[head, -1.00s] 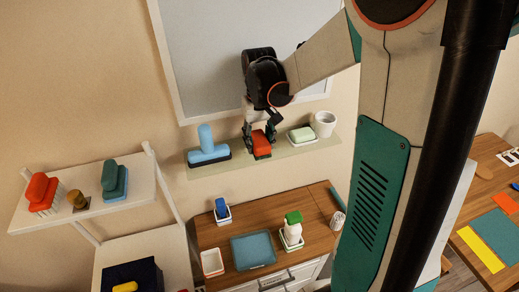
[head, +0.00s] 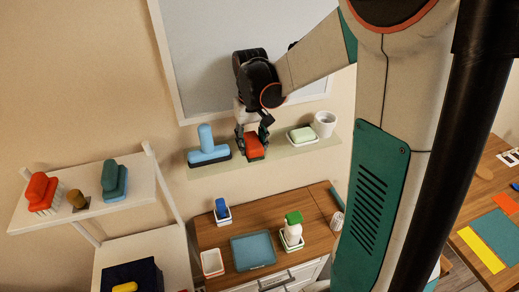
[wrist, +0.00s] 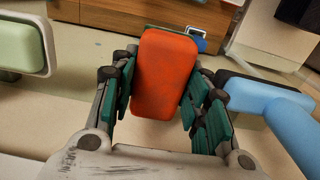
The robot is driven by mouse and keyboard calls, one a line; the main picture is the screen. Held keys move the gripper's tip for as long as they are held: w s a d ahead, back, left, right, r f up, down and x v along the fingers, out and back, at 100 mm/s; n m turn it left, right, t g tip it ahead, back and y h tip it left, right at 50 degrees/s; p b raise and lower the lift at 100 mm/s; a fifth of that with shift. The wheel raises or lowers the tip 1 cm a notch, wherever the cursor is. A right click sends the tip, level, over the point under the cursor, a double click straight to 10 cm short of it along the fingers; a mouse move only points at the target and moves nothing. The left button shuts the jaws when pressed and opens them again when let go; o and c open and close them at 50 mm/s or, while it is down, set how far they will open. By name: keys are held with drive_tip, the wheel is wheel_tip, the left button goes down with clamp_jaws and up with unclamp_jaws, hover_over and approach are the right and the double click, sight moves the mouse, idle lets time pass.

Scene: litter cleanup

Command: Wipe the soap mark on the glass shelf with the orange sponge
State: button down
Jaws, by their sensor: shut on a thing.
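The orange sponge (head: 254,147) is a red-orange block over the glass shelf (head: 275,152). My gripper (head: 253,137) is shut on the sponge and holds it from above at the shelf. The wrist view shows the sponge (wrist: 165,75) between the green finger pads on both sides. I cannot tell whether the sponge touches the glass. No soap mark can be made out; the sponge and fingers may hide it.
A green soap bar on a white dish (head: 303,136) and a white cup (head: 324,123) stand to the right.

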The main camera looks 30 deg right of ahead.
drive_tip(key=shift+d, duration=0.15)
drive_tip(key=shift+r, duration=0.3)
idle(0.4)
drive_tip(key=c, duration=1.8)
unclamp_jaws()
clamp_jaws()
drive_tip(key=shift+r+p, duration=1.95)
drive_tip(key=shift+r, duration=0.8)
